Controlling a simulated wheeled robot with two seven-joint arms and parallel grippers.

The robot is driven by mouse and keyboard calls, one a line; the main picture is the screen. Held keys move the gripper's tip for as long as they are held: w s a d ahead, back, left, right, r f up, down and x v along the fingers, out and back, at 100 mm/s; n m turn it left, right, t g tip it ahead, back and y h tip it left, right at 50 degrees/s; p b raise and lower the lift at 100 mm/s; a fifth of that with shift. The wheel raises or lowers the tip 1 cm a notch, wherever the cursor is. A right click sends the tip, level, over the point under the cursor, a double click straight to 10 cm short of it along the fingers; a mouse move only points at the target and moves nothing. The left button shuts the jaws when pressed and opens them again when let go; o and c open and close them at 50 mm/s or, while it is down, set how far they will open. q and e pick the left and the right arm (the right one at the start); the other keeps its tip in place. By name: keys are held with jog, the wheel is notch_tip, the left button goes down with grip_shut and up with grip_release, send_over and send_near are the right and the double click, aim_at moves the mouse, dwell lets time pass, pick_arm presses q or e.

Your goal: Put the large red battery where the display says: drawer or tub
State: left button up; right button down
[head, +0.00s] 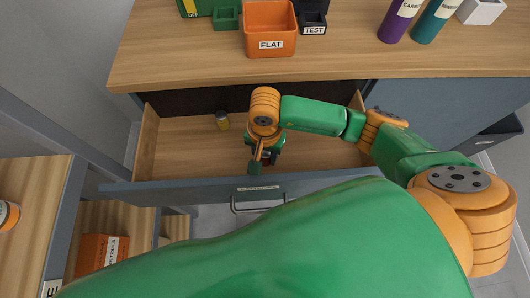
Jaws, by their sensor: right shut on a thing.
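The drawer (195,152) is pulled out below the wooden counter and is open at the top. My right gripper (263,160) points down into it, near its front wall, right of the middle. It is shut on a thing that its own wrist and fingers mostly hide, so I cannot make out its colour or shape. No large red battery shows clearly elsewhere. An orange tub labelled FLAT (269,28) stands on the counter above the drawer. No readable display is in view. My left gripper is out of view.
A small yellowish cylinder (222,121) is in the drawer at the back left. A green bin (226,18), a black bin labelled TEST (313,24), purple (398,20) and teal (433,22) bottles and a white box (481,11) stand on the counter. The drawer's left half is mostly clear.

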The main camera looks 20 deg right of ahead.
aim_at(265, 153)
jog(key=shift+c, duration=2.4)
grip_release()
jog(key=shift+f, duration=0.1)
jog(key=shift+r, duration=0.6)
notch_tip(265, 153, up, 11)
jog(key=shift+r, duration=0.2)
